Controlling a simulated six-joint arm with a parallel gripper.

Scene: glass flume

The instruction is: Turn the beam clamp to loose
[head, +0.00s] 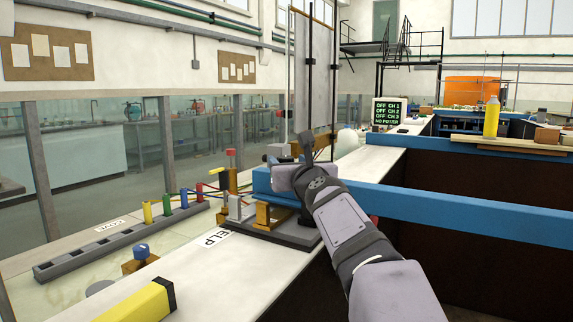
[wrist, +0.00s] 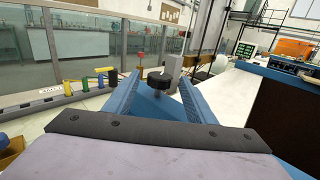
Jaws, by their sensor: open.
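The beam clamp seems to be the black round knob (wrist: 155,79) on a short grey stem, standing over the blue beam (wrist: 162,106) in the wrist view. My gripper (wrist: 161,76) is open, with one finger on each side of the knob. I see gaps between the fingers and the knob, but cannot tell how far along the fingers it sits. In the head view the blue beam (head: 455,203) runs to the right behind my arm. My gripper (head: 300,155) is at the beam's left end there and the knob is not clearly visible.
A grey block (wrist: 173,70) stands just behind the knob. Colored plugs with cables (head: 183,199) sit left of the beam end. A tall clear panel (head: 312,75) rises behind my gripper. A yellow block (head: 140,303) lies in front. A screen (head: 388,111) reads OFF for its channels.

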